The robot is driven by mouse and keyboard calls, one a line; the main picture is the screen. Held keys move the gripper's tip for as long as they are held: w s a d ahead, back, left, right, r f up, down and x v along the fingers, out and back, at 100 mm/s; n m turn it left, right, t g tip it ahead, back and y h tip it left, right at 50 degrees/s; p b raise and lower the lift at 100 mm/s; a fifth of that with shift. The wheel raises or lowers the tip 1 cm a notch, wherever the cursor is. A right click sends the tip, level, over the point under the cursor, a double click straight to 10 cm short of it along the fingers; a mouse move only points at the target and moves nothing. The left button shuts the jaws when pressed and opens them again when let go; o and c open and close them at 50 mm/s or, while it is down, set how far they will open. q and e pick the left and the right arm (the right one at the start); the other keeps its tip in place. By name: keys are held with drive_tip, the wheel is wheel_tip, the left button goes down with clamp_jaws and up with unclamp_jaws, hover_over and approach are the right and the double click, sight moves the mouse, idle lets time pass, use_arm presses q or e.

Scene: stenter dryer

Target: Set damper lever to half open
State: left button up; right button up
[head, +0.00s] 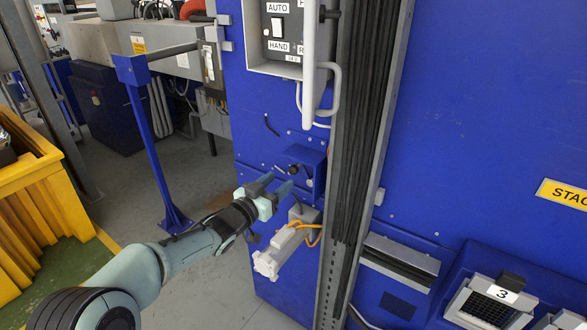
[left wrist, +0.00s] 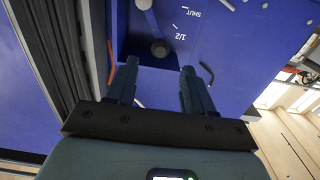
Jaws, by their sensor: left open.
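The damper lever (left wrist: 151,24) shows in the left wrist view as a light grey bar ending in a dark round knob (left wrist: 160,48). It lies over a blue panel with white marks reading "SHUT" and "1/2" (left wrist: 180,34); the knob sits to the left of and below the "1/2" label. In the head view a dark knob (head: 294,170) shows at a small blue box (head: 314,160). My left gripper (head: 279,184) is open in front of that box, just below the knob. In the left wrist view its fingers (left wrist: 159,68) are apart and empty, pointing toward the knob.
A pale grey actuator (head: 283,245) with an orange cable hangs just below my gripper. A control box (head: 284,30) with a white tubular handle is above. A vertical cable channel (head: 357,120) stands to the right. A blue post (head: 150,140) stands left; a yellow bin (head: 40,210) is farther left.

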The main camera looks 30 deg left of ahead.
sight(291, 171)
use_arm(q)
drive_tip(key=w, duration=0.5)
drive_tip(key=w+p, duration=0.1)
drive_tip(key=w, duration=0.1)
drive_tip(key=shift+w+d, duration=0.3)
drive_tip(key=shift+w, duration=0.1)
